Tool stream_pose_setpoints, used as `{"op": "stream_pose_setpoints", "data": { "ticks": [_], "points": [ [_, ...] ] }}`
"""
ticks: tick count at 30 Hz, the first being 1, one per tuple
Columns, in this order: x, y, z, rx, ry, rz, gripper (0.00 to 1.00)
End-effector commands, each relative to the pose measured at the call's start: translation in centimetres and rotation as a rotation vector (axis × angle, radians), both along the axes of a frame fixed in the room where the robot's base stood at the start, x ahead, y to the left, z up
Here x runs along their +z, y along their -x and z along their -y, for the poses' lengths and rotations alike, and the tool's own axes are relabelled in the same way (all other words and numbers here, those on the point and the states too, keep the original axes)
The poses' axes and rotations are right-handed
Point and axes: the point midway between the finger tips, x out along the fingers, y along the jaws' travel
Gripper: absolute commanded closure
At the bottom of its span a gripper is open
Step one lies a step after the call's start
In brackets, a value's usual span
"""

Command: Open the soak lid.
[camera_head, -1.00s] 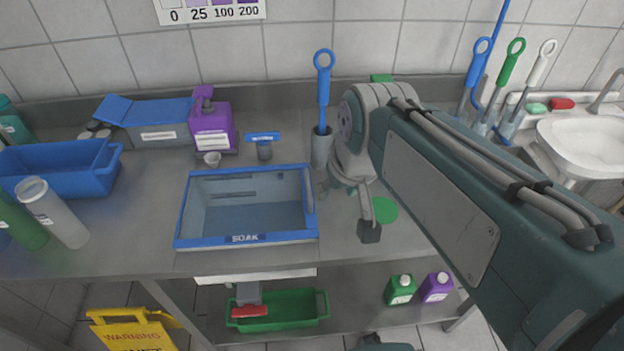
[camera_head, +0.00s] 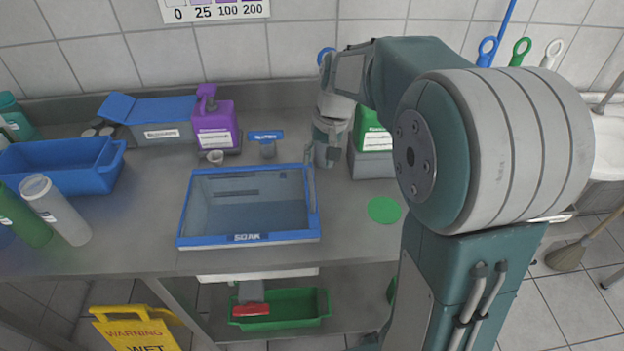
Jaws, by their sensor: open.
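The soak box (camera_head: 247,238) is a rectangular tub with a blue rim and a SOAK label on its front edge. It stands on the steel bench left of centre. A greyish, see-through-looking surface (camera_head: 245,215) fills its rim, with a dark bar near the back; I cannot tell clearly whether this is the lid or the inside. A thin grey strip stands at its right back corner. My gripper (camera_head: 314,160) is just right of and behind that corner, pointing down, small and partly merged with the wrist. It is open, and I see nothing held.
A blue tub (camera_head: 60,168) is at left. A green-and-grey container (camera_head: 372,160) stands right of my gripper. A green disc (camera_head: 384,209) lies on clear bench.

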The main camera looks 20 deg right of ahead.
Motion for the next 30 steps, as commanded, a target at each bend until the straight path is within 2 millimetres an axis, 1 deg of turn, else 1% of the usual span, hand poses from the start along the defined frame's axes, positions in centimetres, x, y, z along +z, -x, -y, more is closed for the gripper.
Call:
{"op": "stream_pose_setpoints", "data": {
  "ticks": [1,6,9,12,16,23,27,30],
  "points": [
    [-1.0,0.0,-0.2,0.002,-0.001,-0.004,0.46],
    [-4.1,-0.1,-0.8,0.001,-0.001,-0.003,0.46],
    [-5.6,-0.2,-1.1,0.001,0.000,-0.002,0.46],
    [-6.6,-0.2,-1.3,0.001,0.000,-0.001,0.46],
    [-7.2,-0.3,-1.4,0.001,0.000,0.001,0.46],
    [-7.2,-0.3,-1.4,0.001,0.000,0.002,0.46],
    [-7.2,-0.3,-1.4,0.001,0.000,0.002,1.00],
    [-7.2,-0.3,-1.4,0.001,0.000,0.002,1.00]
  ]
}}
